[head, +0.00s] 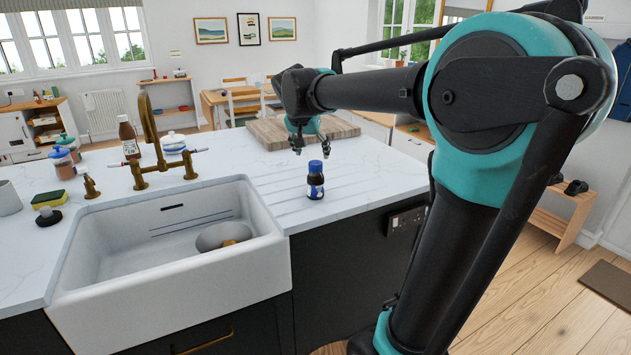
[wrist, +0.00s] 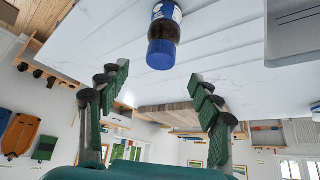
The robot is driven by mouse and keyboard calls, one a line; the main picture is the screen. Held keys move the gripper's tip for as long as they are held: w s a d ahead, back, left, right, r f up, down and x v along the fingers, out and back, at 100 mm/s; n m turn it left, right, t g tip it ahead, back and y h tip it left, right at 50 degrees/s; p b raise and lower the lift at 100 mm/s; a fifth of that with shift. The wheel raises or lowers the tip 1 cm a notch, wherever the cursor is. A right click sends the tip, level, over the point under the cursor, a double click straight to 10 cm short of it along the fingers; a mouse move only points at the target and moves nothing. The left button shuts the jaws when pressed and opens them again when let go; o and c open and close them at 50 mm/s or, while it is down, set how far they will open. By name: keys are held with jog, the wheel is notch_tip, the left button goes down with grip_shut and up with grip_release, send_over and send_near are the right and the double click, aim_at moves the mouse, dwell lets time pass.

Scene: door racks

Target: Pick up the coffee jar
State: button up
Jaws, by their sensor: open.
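The coffee jar (head: 315,180) is a small dark jar with a blue lid and a blue-and-white label. It stands upright on the white worktop, right of the sink. In the wrist view the jar (wrist: 164,38) shows upside down at the top middle, beyond the fingertips and between their lines. My gripper (head: 311,146) is open and empty, above and a little behind the jar in the head view. Its two green-padded fingers are spread wide in the wrist view (wrist: 160,75). Nothing touches the jar.
The white sink (head: 170,255) with a bowl (head: 222,236) inside lies left of the jar. A wooden board (head: 262,136) lies behind my gripper. The worktop around the jar is clear.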

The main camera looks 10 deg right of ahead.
aim_at(318, 170)
jog(key=x, duration=1.1)
jog(key=shift+w+f, duration=0.2)
jog(key=c, duration=1.4)
